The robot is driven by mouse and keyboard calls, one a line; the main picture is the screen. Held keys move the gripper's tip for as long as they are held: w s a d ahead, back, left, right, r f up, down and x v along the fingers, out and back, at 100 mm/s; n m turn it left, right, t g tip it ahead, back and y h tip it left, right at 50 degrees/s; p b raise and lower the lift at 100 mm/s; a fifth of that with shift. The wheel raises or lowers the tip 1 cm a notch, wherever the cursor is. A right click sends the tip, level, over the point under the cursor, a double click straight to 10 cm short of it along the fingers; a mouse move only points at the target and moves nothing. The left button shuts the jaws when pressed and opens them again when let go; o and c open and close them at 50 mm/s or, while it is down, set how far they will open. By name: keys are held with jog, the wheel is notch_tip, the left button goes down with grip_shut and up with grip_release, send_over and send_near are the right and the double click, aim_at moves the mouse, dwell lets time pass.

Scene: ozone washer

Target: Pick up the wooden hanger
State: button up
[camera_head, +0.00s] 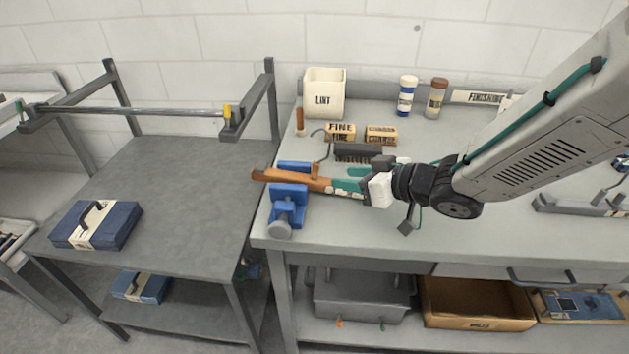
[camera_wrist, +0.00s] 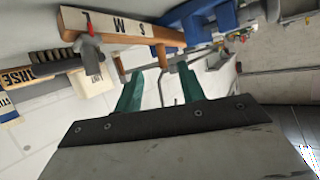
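The wooden hanger (camera_head: 290,179) is a brown bar at the front left of the grey workbench. It lies across a blue vise (camera_head: 288,205), between its blue parts; whether it is clamped I cannot tell. In the wrist view the hanger (camera_wrist: 160,34) runs across the top, with a white size strip, a wooden peg and a thin grey hook. My gripper (camera_head: 345,180) reaches in from the right, close to the hanger. Its teal fingers are apart in the wrist view (camera_wrist: 162,80), with the peg and hook near the gap. Contact is unclear.
Behind stand a LINT bin (camera_head: 324,96), a FINE block (camera_head: 340,131), another block (camera_head: 381,134), a dark brush (camera_head: 358,152) and two shakers (camera_head: 407,95). A lower table (camera_head: 180,180) with a rail (camera_head: 130,110) and a blue case (camera_head: 97,226) is left.

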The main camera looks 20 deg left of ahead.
aim_at(317, 174)
jog(key=x, duration=0.8)
jog(key=shift+a+r, duration=0.1)
jog(key=shift+r, duration=0.05)
grip_shut()
